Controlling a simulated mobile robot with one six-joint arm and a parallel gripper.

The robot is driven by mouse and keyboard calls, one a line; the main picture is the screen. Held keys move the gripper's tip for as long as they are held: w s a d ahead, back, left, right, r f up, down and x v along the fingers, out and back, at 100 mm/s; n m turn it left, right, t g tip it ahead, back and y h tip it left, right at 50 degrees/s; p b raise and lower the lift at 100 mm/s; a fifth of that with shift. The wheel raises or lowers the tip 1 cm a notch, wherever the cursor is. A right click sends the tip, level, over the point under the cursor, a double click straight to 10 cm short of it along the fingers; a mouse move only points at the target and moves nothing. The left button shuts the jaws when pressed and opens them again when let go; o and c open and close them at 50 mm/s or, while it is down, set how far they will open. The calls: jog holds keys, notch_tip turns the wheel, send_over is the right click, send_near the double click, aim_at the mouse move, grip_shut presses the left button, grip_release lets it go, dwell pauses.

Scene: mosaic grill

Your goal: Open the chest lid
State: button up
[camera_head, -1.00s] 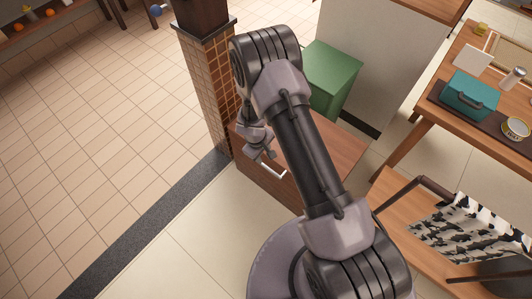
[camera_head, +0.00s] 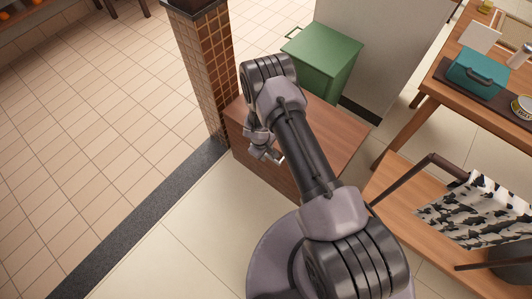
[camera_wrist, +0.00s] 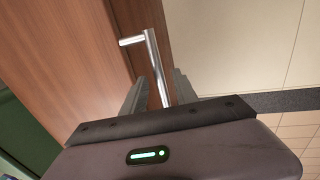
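The brown wooden chest (camera_head: 335,135) stands beside the tiled pillar, and its lid looks shut. A silver bar handle (camera_wrist: 153,60) sticks out from its brown front panel (camera_wrist: 75,60). My gripper (camera_head: 272,157) is at the front of the chest and covers most of the handle in the head view. In the wrist view, my gripper (camera_wrist: 158,92) has its two grey fingers apart, one on each side of the handle. Gaps show between the handle and the fingers. The lower end of the handle is hidden behind the gripper body.
A green box (camera_head: 325,60) stands behind the chest. The tiled pillar (camera_head: 208,75) is close at its left. A wooden table (camera_head: 440,95) with a teal case (camera_head: 478,75) and a chair with a black-and-white cloth (camera_head: 470,215) stand at right. The floor at left is clear.

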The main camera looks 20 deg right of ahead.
grip_shut()
dwell(1.2)
